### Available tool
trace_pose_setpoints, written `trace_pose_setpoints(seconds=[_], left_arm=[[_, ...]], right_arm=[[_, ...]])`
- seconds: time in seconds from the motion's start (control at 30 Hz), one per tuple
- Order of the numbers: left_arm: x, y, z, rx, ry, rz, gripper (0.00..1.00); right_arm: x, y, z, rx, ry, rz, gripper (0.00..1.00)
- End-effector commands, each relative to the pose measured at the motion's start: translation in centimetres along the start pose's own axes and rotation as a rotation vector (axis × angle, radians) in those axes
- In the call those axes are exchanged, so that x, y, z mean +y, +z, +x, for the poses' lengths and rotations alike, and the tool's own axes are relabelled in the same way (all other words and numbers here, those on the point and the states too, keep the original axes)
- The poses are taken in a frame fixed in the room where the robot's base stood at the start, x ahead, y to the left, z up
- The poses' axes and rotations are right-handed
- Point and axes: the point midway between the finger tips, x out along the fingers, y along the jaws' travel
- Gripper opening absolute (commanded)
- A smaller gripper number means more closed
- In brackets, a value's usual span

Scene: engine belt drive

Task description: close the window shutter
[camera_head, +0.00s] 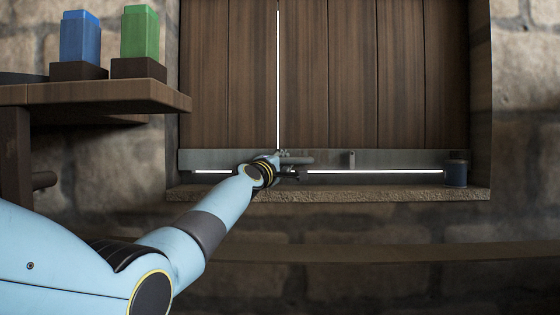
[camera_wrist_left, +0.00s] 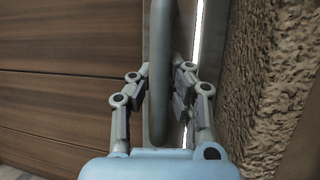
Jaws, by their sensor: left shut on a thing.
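The window shutter (camera_head: 350,75) is dark brown planks with a grey metal strip (camera_head: 400,158) along its bottom. It stands nearly flush in the stone window opening, with a thin bright gap between two leaves and another bright line under the strip. My left gripper (camera_head: 284,170) is at the strip's lower middle, shut on a grey bar handle (camera_head: 299,160). In the left wrist view the handle (camera_wrist_left: 159,45) runs between the two fingers of the gripper (camera_wrist_left: 161,85). The planks (camera_wrist_left: 70,60) lie to its left. My right gripper is out of view.
A stone sill (camera_head: 380,194) runs below the shutter; its rough face (camera_wrist_left: 265,90) is close to the right finger. A small dark cylinder (camera_head: 457,173) stands at its right end. A wooden shelf (camera_head: 110,95) at left holds a blue block (camera_head: 80,38) and a green block (camera_head: 140,32).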

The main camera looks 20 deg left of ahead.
Motion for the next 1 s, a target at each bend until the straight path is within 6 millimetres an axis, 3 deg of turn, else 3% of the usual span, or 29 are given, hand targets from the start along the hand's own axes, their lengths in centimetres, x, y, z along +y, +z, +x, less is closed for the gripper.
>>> trace_pose_setpoints(seconds=[0.17,0.2,0.3,0.67,0.83,1.0], left_arm=[[-0.1,0.1,0.0,-0.001,-0.002,-0.003,0.00],[-0.1,0.1,0.0,-0.001,-0.002,-0.003,0.17],[-0.1,0.1,0.0,-0.001,-0.002,-0.002,0.28],[-0.1,0.0,-0.5,-0.002,0.000,0.001,0.28],[-0.2,0.0,-2.6,0.000,-0.001,0.003,0.28],[-0.2,0.0,-6.0,0.000,-0.001,0.001,0.28]], right_arm=[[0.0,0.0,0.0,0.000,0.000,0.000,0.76],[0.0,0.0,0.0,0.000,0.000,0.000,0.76],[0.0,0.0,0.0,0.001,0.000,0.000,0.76],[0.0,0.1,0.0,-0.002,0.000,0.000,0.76],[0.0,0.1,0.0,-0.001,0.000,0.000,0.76],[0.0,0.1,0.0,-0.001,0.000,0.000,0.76]])
